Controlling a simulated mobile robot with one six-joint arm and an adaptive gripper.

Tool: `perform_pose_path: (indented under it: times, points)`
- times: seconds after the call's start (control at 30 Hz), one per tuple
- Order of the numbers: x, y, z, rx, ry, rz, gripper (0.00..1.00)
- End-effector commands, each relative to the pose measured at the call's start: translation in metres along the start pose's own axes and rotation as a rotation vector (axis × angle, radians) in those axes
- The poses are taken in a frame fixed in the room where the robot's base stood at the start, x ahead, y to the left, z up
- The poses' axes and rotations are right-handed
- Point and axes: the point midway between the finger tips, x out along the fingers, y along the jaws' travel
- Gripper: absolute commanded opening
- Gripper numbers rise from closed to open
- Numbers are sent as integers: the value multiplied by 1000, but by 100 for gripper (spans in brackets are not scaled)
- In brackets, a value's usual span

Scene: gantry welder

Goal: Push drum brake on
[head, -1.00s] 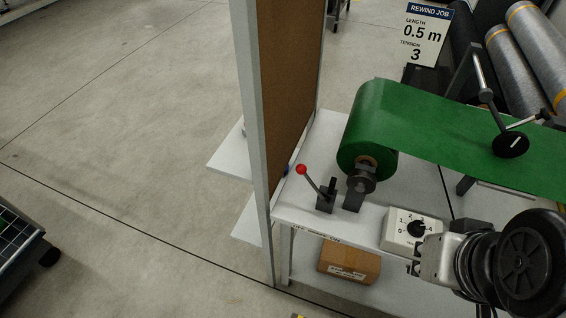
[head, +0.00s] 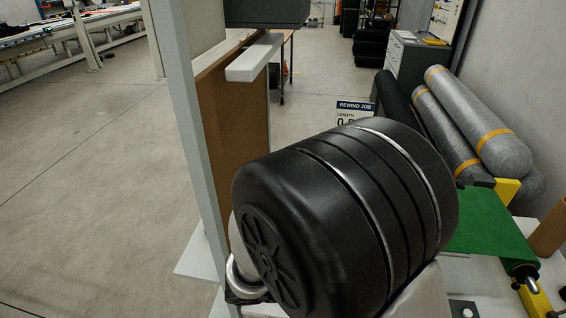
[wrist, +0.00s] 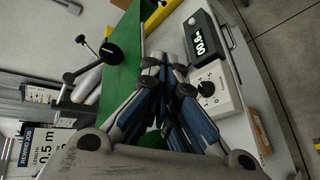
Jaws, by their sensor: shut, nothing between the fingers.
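The drum brake lever is not visible now; in the head view my arm covers that part of the bench. My gripper (wrist: 165,62) shows in the wrist view with its fingers together and nothing between them. It is over the bench, beside the white tension dial box (wrist: 212,88) with its black knob. The green web (wrist: 125,50) runs along the other side of the fingers, and a green patch shows behind them. In the head view the green web (head: 488,232) shows at the right; its supply roll is hidden.
A black counter (wrist: 201,42) with a lit display sits by the dial box. A black wheel on a crank arm (wrist: 109,53) is beside the web. A brown panel (head: 235,140) stands left of my arm. Wrapped rolls (head: 480,120) lie at the back right. Floor at left is clear.

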Motion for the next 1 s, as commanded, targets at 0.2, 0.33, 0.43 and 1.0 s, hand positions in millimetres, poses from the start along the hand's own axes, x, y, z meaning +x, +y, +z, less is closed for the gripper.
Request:
perform_pose_path:
  times: [0.2, 0.33, 0.43, 1.0]
  points:
    - [-60, -24, -82, -149, 293, 402, 0]
    - [-102, -67, -120, -216, 535, 583, 0]
    - [-130, -107, -138, -262, 722, 675, 0]
    - [-168, -196, -147, -345, 1076, 755, 0]
